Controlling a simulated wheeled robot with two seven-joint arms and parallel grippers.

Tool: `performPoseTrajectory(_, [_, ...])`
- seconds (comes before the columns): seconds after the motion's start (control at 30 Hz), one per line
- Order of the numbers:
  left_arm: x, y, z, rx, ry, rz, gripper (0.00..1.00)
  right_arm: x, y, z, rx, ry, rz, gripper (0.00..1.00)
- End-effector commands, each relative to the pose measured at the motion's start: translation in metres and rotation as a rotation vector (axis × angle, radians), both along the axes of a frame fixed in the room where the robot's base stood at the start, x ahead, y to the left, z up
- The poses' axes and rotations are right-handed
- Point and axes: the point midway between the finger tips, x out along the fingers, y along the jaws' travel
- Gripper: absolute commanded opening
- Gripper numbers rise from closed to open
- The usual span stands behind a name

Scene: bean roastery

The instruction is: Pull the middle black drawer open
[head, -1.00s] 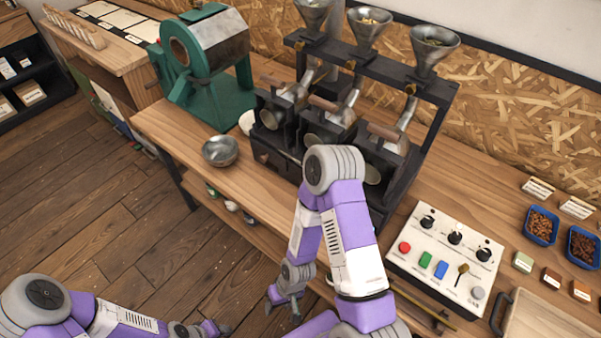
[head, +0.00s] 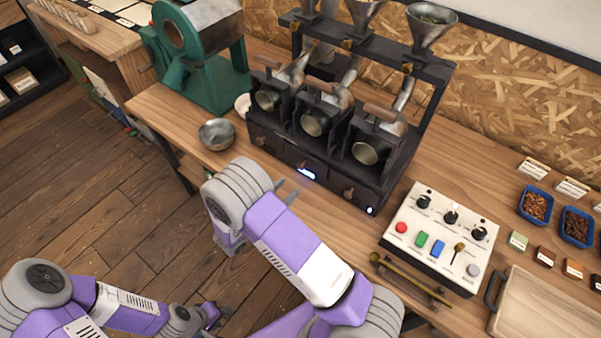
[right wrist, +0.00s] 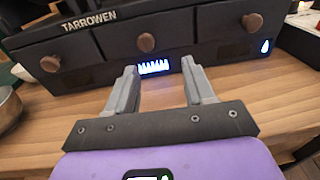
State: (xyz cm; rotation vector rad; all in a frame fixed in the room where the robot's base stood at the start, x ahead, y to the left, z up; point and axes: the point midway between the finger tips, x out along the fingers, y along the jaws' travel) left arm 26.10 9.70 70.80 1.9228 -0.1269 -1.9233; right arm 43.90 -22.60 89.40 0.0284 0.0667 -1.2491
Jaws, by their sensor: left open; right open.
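The black machine has a row of three drawers with round wooden knobs along its base. The middle black drawer (right wrist: 120,44) looks shut, and its knob (right wrist: 146,42) shows in the right wrist view. The drawer front also shows in the head view (head: 300,163). My right gripper (right wrist: 159,68) is open and empty, with its fingers pointing at the middle drawer front. The knob lies beyond and above the fingertips, untouched. In the head view the right gripper (head: 286,190) is partly hidden by my wrist. My left gripper (head: 212,314) is low at the left, away from the machine.
A metal bowl (head: 217,134) stands on the wooden counter left of the drawers; its rim shows in the right wrist view (right wrist: 8,108). The counter strip before the drawers is clear.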

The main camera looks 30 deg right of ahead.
Motion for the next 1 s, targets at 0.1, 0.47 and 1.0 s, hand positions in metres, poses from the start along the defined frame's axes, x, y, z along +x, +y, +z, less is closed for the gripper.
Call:
performPoseTrajectory(0.1, [0.000,0.000,-0.002,0.000,0.000,0.000,0.43,0.013,0.006,0.005,-0.049,-0.032,0.060,0.53])
performPoseTrajectory(0.47, [0.000,0.000,-0.005,0.000,0.000,0.000,0.43,0.033,-0.039,0.006,-0.059,-0.039,0.068,0.53])
performPoseTrajectory(1.0, [0.000,0.000,-0.006,0.000,0.000,0.000,0.43,0.043,-0.062,0.006,-0.057,-0.038,0.071,0.53])
